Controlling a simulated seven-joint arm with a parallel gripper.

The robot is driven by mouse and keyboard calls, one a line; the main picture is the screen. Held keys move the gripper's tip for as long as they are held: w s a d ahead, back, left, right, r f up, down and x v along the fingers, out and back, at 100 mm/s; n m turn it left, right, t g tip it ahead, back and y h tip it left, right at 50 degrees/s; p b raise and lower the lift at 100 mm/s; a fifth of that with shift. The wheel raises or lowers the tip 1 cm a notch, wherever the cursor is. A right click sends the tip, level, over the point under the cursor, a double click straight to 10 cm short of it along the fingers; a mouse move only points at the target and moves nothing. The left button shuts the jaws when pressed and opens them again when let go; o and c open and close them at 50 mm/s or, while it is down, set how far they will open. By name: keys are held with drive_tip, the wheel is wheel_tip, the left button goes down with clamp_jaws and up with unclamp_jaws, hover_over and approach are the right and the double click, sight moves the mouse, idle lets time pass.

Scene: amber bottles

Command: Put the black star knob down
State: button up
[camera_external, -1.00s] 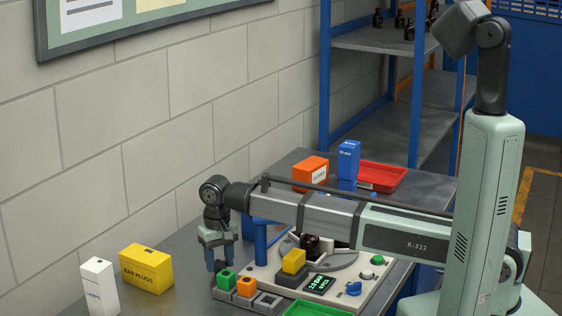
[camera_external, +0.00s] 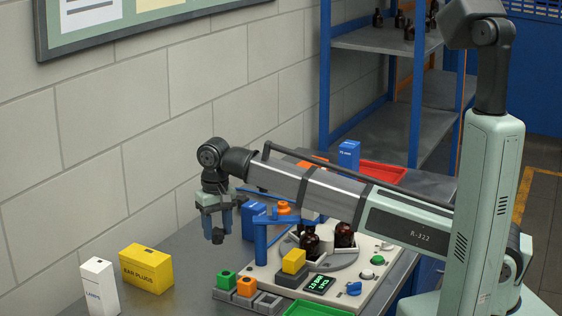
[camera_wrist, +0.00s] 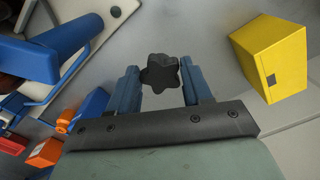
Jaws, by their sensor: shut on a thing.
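The black star knob (camera_wrist: 160,74) is between the blue fingers of my gripper (camera_wrist: 160,82) in the wrist view. My gripper is shut on it. In the external view the knob (camera_external: 218,237) shows as a small dark shape at the fingertips of my gripper (camera_external: 217,228), held in the air. It hangs above the grey table (camera_external: 190,265), left of the machine and behind the green and orange blocks.
A yellow ear plugs box (camera_external: 147,269) and a white box (camera_external: 99,286) stand to the left. The machine (camera_external: 330,285), with a blue post (camera_external: 261,245) and amber bottles (camera_external: 309,241), stands to the right. Bare table lies between the yellow box and the machine.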

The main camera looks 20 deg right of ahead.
sight(217, 232)
wheel_tip(217, 232, up, 6)
drive_tip(key=shift+a+r, duration=0.1)
drive_tip(key=shift+r, duration=0.15)
drive_tip(key=w+d+m, duration=0.4)
drive_tip(key=w+d, duration=0.8)
drive_tip(key=w, duration=0.3)
drive_tip(key=w+d+m, duration=0.4)
drive_tip(key=w+d, duration=0.8)
drive_tip(key=w, duration=0.3)
drive_tip(key=w+d+m, duration=0.2)
drive_tip(key=w+d, duration=0.3)
drive_tip(key=d, duration=0.7)
drive_tip(key=w+d+m, duration=0.3)
drive_tip(key=w+d, duration=0.2)
drive_tip(key=d, duration=0.8)
drive_tip(key=w+d+m, duration=0.2)
drive_tip(key=w+d, duration=0.3)
drive_tip(key=d, duration=0.7)
drive_tip(key=shift+f, duration=7.7)
drive_tip(key=shift+f, duration=0.15)
drive_tip(key=o, duration=1)
